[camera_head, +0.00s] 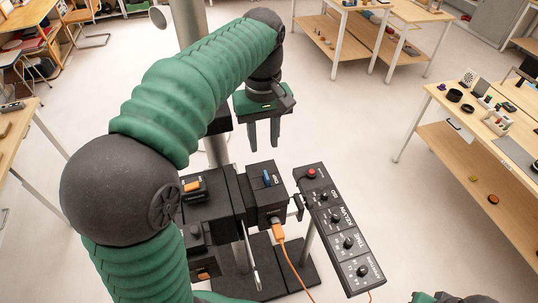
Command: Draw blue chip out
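The blue chip (267,178) stands upright in the top of a black box module (262,199) near the middle of the view. A gap shows between the fingers and nothing is held. The fingers look apart from the chip; their exact height over it is hard to judge. My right gripper does not show; only a dark and green part, likely of my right arm, shows at the bottom right edge.
An orange chip (192,186) sits in a module to the left. A black panel with knobs (340,228) and a red button (311,173) stands to the right. An orange cable (283,244) hangs from the middle module. A wooden table (440,92) with props is at right.

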